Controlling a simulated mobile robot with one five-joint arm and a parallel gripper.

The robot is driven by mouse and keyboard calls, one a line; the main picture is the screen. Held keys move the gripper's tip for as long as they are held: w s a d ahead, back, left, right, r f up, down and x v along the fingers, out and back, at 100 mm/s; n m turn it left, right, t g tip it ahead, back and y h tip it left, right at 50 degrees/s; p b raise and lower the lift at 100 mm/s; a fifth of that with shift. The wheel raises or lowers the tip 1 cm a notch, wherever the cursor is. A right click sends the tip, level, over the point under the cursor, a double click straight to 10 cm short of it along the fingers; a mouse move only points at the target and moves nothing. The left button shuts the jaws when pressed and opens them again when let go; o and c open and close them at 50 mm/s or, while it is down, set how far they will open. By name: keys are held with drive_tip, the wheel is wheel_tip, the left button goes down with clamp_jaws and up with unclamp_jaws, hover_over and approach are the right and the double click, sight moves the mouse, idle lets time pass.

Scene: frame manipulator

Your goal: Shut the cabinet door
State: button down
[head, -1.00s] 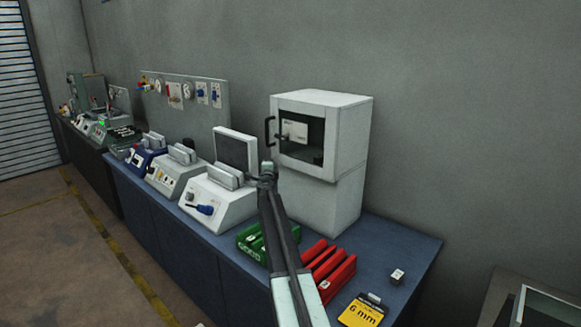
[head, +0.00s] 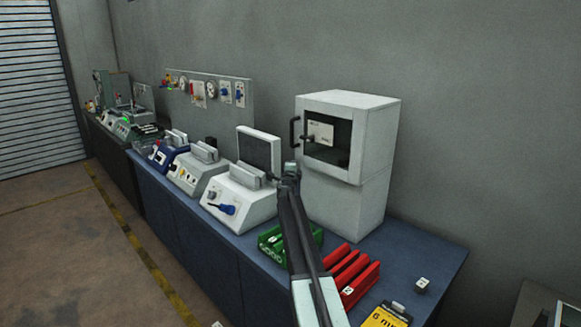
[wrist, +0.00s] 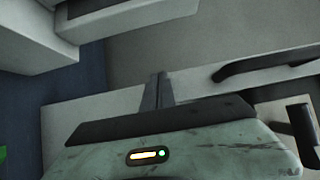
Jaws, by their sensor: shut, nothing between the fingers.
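The cabinet (head: 368,140) is a white upright box on a white base on the blue bench. Its door (head: 327,139) faces front left, with a dark window and a black bar handle (head: 294,132) at its left edge. The door looks flush with the box; I cannot tell whether a small gap remains. My gripper (head: 291,168) is shut and empty, just below the handle in the picture; contact cannot be told. In the wrist view my gripper's fingers (wrist: 158,82) are together before a pale surface, with a dark bar, likely the handle (wrist: 265,66), to their right.
A white instrument with a dark screen (head: 258,150) stands left of the cabinet. A green bin (head: 270,243) and red holders (head: 355,275) lie in front of it, near my arm. Open floor (head: 60,250) lies left.

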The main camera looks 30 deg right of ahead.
drive_tip(key=s+a, duration=0.2)
drive_tip(key=a, duration=1.1)
drive_tip(key=shift+s+a, duration=0.25)
drive_tip(key=shift+a, duration=0.1)
